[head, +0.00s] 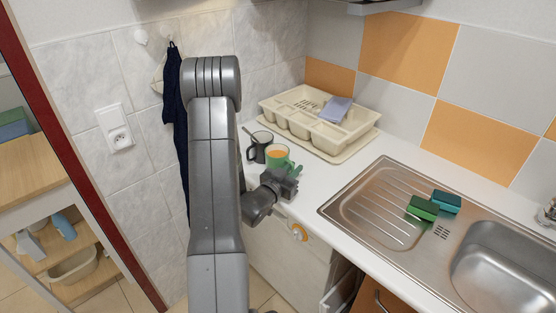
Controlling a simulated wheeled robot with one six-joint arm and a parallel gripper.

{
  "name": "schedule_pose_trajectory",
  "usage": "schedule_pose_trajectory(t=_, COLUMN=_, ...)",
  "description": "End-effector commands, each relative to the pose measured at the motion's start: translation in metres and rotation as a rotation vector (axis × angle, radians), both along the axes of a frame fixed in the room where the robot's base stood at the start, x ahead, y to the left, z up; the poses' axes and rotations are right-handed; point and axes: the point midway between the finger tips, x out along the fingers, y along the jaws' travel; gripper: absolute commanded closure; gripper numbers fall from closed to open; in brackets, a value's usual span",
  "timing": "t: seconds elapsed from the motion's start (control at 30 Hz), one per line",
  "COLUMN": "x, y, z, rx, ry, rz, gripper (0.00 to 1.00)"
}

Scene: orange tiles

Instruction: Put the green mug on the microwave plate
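The green mug (272,156), with orange showing inside it, stands upright on the white counter near its left end. My gripper (288,178) is at the counter's edge, just in front of the mug and low beside it. The dark gripper overlaps the mug's lower part, so I cannot tell whether they touch or whether the fingers are open or shut. A small green part shows at the mug's right, beside the gripper. No microwave or microwave plate shows in this view.
The counter (320,180) between is clear. Shelves stand at far left.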

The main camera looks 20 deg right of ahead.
Motion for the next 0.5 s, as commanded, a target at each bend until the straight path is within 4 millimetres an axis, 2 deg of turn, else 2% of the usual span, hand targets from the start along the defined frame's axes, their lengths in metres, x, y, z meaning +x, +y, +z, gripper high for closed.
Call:
schedule_pose_trajectory(t=0.2, x=0.0006, y=-0.0008, z=-0.0004, rx=0.000, ry=0.000, rz=0.000, gripper=0.83)
schedule_pose_trajectory(t=0.3, x=0.0006, y=-0.0007, z=-0.0004, rx=0.000, ry=0.000, rz=0.000, gripper=1.00)
schedule_pose_trajectory(t=0.5, x=0.0005, y=-0.0006, z=-0.0003, rx=-0.001, ry=-0.001, rz=0.000, gripper=1.00)
